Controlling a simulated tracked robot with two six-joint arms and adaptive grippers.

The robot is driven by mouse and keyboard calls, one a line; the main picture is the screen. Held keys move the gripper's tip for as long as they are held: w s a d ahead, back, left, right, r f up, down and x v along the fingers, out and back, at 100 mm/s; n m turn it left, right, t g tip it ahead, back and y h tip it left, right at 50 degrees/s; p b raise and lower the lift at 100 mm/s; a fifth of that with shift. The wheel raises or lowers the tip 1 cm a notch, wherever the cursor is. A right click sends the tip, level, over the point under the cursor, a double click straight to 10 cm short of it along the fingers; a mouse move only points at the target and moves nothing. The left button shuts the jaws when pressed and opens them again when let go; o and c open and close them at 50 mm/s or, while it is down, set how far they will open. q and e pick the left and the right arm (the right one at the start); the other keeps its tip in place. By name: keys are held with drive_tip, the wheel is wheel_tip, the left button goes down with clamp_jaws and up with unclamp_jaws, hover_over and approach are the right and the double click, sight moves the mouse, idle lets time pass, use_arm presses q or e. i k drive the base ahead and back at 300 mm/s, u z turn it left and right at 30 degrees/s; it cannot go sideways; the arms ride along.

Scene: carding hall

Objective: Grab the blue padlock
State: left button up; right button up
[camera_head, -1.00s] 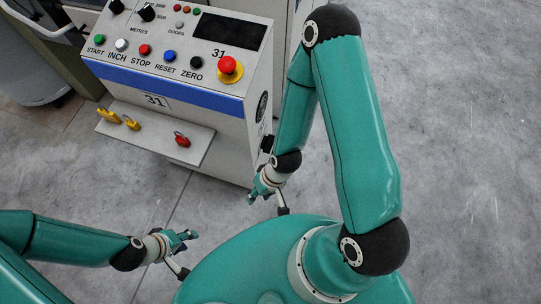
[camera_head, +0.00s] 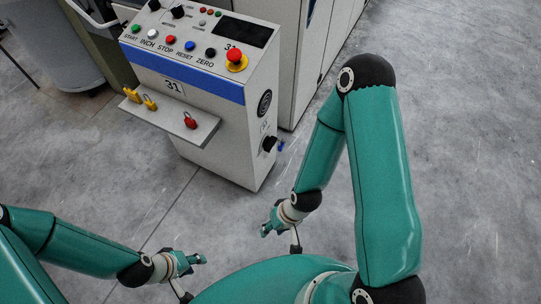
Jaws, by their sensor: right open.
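A small blue padlock (camera_head: 281,146) shows at the right side of the grey control cabinet, next to a black rotary switch (camera_head: 269,143). It looks attached at the switch, but it is too small to tell how. My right gripper (camera_head: 268,229) is open and empty, in front of the cabinet, below the blue padlock in the picture and well apart from it. My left gripper (camera_head: 194,261) is at the lower left, far from the padlock, with nothing seen in it. Its jaw gap is too small to judge.
The cabinet (camera_head: 205,85) carries buttons and a red emergency stop (camera_head: 234,56). Its front shelf (camera_head: 168,117) juts out, with yellow padlocks (camera_head: 150,103) and a red padlock (camera_head: 190,121). A tall grey machine (camera_head: 300,60) stands behind. The floor to the right is clear.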

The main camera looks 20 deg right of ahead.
sight(282, 147)
drive_tip(key=z, duration=0.15)
drive_tip(key=i, duration=0.9)
drive_tip(key=u, duration=0.2)
drive_tip(key=k, duration=0.8)
drive_tip(key=z, duration=0.25)
drive_tip(key=i, duration=0.85)
drive_tip(key=u, duration=0.1)
